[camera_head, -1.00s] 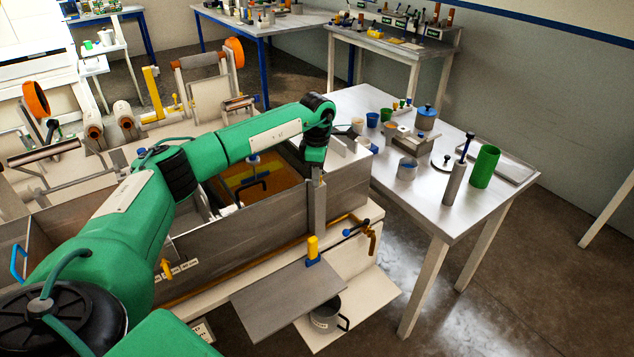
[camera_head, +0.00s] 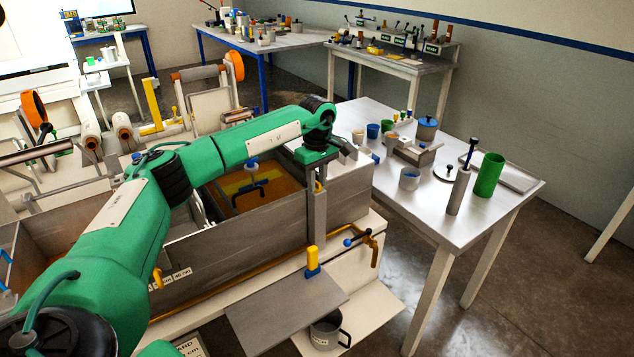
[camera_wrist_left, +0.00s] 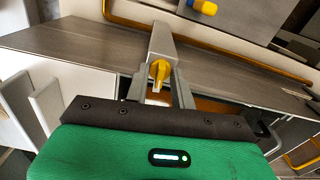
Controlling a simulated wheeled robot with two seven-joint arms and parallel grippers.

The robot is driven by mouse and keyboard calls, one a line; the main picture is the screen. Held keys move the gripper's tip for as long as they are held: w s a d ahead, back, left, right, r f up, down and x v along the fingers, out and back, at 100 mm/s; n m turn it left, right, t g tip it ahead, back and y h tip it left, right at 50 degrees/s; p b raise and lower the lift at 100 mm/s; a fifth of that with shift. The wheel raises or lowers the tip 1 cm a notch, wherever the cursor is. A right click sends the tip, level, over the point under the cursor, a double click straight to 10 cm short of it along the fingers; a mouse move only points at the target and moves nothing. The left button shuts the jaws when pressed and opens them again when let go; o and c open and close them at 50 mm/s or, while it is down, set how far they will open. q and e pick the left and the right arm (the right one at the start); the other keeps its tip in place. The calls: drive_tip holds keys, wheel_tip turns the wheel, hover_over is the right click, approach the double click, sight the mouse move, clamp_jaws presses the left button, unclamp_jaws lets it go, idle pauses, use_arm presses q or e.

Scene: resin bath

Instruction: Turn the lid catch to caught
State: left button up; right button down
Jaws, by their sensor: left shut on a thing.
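The lid catch (camera_wrist_left: 160,70) is a small yellow piece at the grey upright post (camera_wrist_left: 163,42) on the tank wall, seen in the wrist view. My left gripper (camera_wrist_left: 163,90) is shut on it, with one grey finger on each side. The resin tank (camera_head: 250,240) has grey walls and amber resin (camera_head: 275,190) inside. My right gripper is in neither view.
A yellow handle on a blue base (camera_head: 312,262) stands in front of the tank by a grey flap (camera_head: 285,310). A brass pipe with a blue-knobbed valve (camera_head: 362,240) is at the front right. A table (camera_head: 420,210) with cups and a green cylinder (camera_head: 488,175) stands right.

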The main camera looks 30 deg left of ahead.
sight(317, 182)
use_arm(q)
drive_tip(key=shift+r, duration=0.1)
idle(0.5)
drive_tip(key=o, duration=0.6)
wheel_tip(317, 182, up, 14)
drive_tip(key=b, duration=0.3)
